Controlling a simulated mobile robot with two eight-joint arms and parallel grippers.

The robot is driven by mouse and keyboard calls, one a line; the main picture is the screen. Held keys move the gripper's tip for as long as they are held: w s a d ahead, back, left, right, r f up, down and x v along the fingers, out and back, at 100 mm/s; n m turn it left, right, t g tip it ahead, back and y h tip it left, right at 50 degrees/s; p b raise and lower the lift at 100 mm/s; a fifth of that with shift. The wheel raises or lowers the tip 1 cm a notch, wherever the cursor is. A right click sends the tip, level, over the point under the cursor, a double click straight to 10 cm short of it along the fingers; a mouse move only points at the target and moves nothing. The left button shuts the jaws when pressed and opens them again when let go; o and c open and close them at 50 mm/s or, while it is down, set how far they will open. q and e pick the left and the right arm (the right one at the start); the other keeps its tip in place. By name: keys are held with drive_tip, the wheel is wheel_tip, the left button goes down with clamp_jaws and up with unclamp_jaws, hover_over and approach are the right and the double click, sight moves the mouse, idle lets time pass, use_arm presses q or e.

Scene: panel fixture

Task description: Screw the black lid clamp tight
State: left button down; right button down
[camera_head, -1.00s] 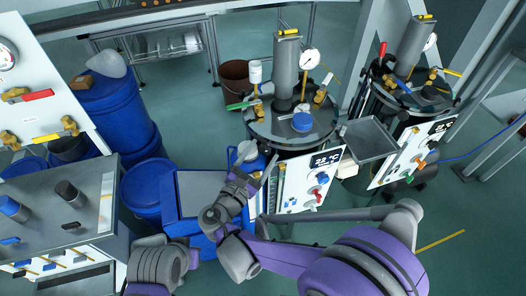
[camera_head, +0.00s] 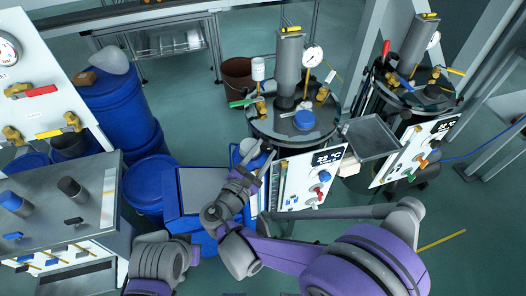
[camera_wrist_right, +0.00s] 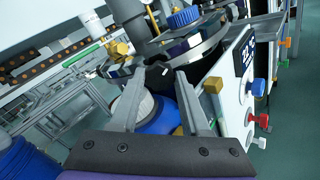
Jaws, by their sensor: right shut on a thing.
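The black lid clamp (camera_wrist_right: 157,73) sits at the near rim of the round metal vessel lid (camera_wrist_right: 190,42). In the head view the lid (camera_head: 278,127) tops the middle vessel, and the clamp at its near edge is small and partly hidden by my gripper. My right gripper (camera_head: 266,156) reaches this near rim from below. In the right wrist view its two fingers (camera_wrist_right: 158,78) stand on either side of the clamp and are shut on it. The exact contact at the fingertips is hard to see. My left gripper is not in view.
A blue cap (camera_head: 304,119), a pressure gauge (camera_head: 312,56) and brass valves stand on the lid. A panel with knobs (camera_head: 299,183) hangs right of my gripper. A blue drum (camera_head: 117,108) and an empty metal tray (camera_head: 371,137) flank the vessel.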

drive_tip(key=m, duration=0.6)
idle(0.3)
drive_tip(key=shift+m, duration=0.3)
drive_tip(key=shift+c, duration=1.9)
unclamp_jaws()
